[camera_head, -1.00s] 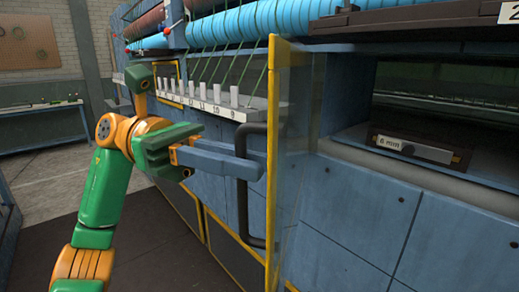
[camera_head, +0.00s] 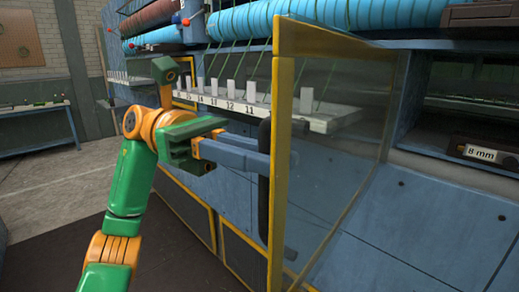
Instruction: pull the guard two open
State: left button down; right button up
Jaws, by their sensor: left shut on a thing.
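The guard (camera_head: 335,150) is a clear panel in a yellow frame, standing out at an angle from the blue machine. Its dark upright bar handle (camera_head: 264,205) is on the left side of the yellow edge. My left gripper (camera_head: 262,160) reaches in from the left with its blue-grey fingers shut on the handle near its upper part. The fingertips are partly hidden behind the handle and frame edge. My right gripper is not in view.
A numbered ledge with white pegs (camera_head: 230,105) runs along the machine behind the gripper. Blue rollers (camera_head: 240,22) are above. An "8 mm" block (camera_head: 481,153) sits in the opening at right. Open floor (camera_head: 60,190) lies at left.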

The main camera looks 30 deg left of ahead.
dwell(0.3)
pick_arm(q)
jog(key=c, duration=0.9)
grip_release()
jog(key=shift+d, duration=0.15)
jog(key=a, duration=0.7)
jog(key=shift+w+a+r+p, duration=0.1)
jog(key=shift+w+p, duration=0.05)
jog(key=shift+p, duration=0.2)
